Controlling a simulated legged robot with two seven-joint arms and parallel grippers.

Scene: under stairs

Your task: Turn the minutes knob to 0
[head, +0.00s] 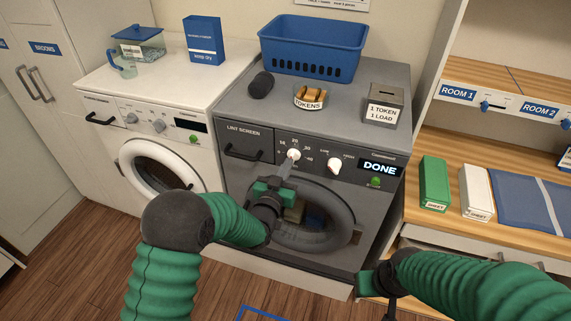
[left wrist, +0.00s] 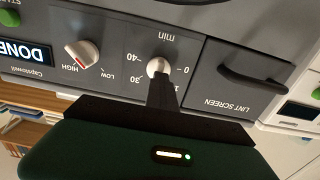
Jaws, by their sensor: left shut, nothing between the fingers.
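The minutes knob (head: 293,154) is a small white dial on the grey dryer's dark panel, with numbers around it from 0 on the left to 40 on the right. Whether the tip touches the knob, and where the knob points, I cannot tell. My right gripper (head: 372,283) is low at the right, away from the panel, its fingers unclear.
Right of it are the heat knob (head: 335,165), the "DONE" display (head: 380,168) and a green button (head: 376,182). The lint screen handle (head: 243,153) sticks out at left. A blue basket (head: 313,48), token bowl (head: 310,98) and token box (head: 383,106) stand on top.

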